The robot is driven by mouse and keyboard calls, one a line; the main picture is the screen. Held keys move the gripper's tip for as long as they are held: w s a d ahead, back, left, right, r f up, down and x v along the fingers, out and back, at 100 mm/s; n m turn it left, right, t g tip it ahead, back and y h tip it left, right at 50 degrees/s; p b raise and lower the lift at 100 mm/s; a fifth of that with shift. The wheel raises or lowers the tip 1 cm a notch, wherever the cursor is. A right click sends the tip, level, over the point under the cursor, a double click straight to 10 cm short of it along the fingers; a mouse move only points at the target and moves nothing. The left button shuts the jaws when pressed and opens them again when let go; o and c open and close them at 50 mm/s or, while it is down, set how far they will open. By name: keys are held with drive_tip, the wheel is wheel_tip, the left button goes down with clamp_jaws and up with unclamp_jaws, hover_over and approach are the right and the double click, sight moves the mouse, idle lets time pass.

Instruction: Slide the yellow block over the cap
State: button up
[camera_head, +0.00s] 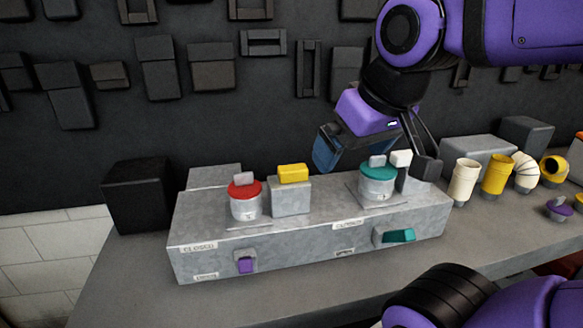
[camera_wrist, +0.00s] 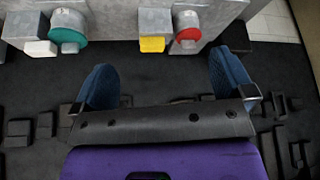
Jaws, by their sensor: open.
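The yellow block (camera_head: 293,173) sits on top of a grey metal box, just right of a cylinder with a red cap (camera_head: 244,189). In the wrist view the yellow block (camera_wrist: 152,44) and the red cap (camera_wrist: 188,35) are side by side at the top. A teal cap (camera_head: 377,172) tops another cylinder to the right, with a white block (camera_head: 401,158) beside it. Each cap has a small grey knob. My gripper (camera_wrist: 165,82) is open and empty, its blue-padded fingers wide apart. In the head view it hangs above and behind the grey unit, near the teal cap.
The long grey metal unit (camera_head: 300,245) has a purple knob (camera_head: 246,265) and a teal handle (camera_head: 397,236) on its front. A black box (camera_head: 138,195) stands at left. Cream and yellow duct pieces (camera_head: 493,175) stand at right. The dark wall behind carries many protruding blocks.

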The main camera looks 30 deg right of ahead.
idle(0.4)
drive_tip(key=shift+w+r, duration=0.1)
drive_tip(key=shift+w, duration=0.1)
drive_tip(key=c, duration=0.6)
drive_tip(key=n+g, duration=0.5)
drive_tip(key=n, duration=0.9)
approach(296, 167)
drive_tip(key=shift+w, duration=0.1)
drive_tip(key=shift+f, duration=0.45)
wheel_tip(296, 167, down, 10)
